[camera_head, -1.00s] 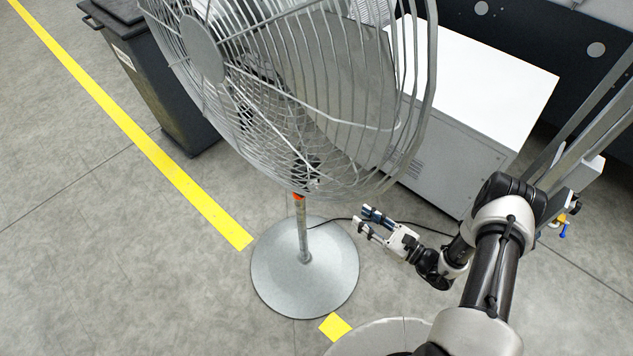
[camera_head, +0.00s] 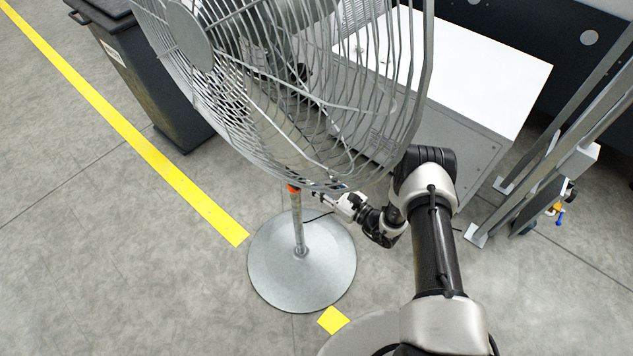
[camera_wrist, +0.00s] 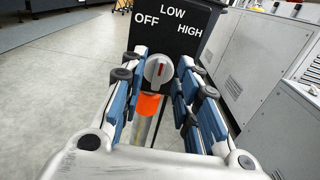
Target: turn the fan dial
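The fan dial (camera_wrist: 158,69) is a round grey knob with a small red mark that looks to point roughly up. It sits on a black panel (camera_wrist: 165,42) lettered OFF, LOW and HIGH, seen in the wrist view. My gripper (camera_wrist: 160,84) is open, with blue-padded fingers to the left and right of the dial; I cannot tell whether they touch it. In the head view, the grey pedestal fan (camera_head: 190,35) stands on a round base (camera_head: 290,275). My gripper (camera_head: 332,197) is partly hidden below the fan's cage there, and the dial is hidden.
An orange collar (camera_wrist: 149,104) is on the fan pole just below the dial. A white-topped grey cabinet (camera_head: 490,75) stands behind the fan, and a dark bin (camera_head: 150,85) stands to its left. A yellow floor line (camera_head: 130,135) runs along open floor at left.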

